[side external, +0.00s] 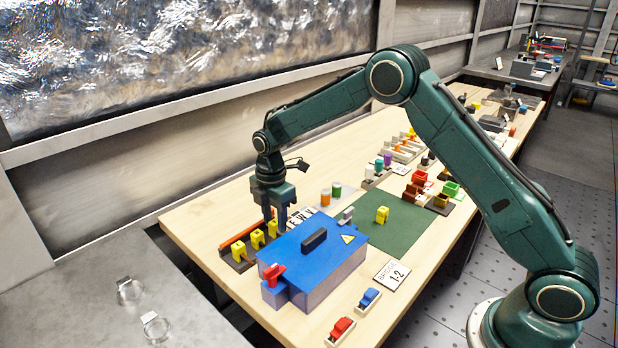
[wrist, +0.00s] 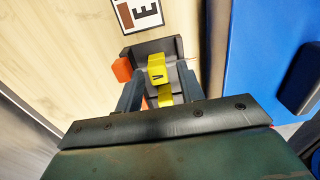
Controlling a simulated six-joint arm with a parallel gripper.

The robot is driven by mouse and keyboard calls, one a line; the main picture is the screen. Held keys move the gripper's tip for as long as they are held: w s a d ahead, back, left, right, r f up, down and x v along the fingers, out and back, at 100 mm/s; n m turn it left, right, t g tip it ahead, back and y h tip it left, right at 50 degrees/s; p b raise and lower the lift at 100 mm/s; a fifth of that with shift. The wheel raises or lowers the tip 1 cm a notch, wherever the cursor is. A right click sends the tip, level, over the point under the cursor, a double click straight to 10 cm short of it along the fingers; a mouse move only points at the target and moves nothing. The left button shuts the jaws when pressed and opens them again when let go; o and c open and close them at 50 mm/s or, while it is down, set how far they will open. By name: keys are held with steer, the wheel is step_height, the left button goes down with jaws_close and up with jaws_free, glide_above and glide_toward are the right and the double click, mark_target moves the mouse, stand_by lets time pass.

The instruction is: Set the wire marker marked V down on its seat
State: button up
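The yellow wire marker marked V (wrist: 157,70) is in the dark marker rack (wrist: 173,46), at the rack's far end in the wrist view. It appears to stand on its seat there; its underside is hidden. My gripper (wrist: 160,72) is around the marker, with a gap showing on each side between it and the fingers. In the side view my gripper (side external: 276,218) points down at the rack's right end, beside the yellow marker (side external: 272,229). More yellow markers (side external: 257,239) stand along the same rack, and one shows partly in the wrist view (wrist: 165,96).
The blue motor box (side external: 312,246) stands close to the right of the rack. An orange strip (side external: 240,236) runs along the rack's back, with a lettered card (side external: 300,217) beyond. Another yellow block (side external: 382,214) stands on the green mat (side external: 400,235), which has bare room.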

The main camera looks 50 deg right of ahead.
mark_target(274, 221)
steer(key=shift+w+r, duration=0.15)
steer(key=shift+w, duration=0.05)
steer(key=shift+r, duration=0.55)
step_height(274, 221, up, 12)
steer(key=shift+s+r, duration=0.15)
steer(key=shift+r, duration=0.05)
stand_by(0.6)
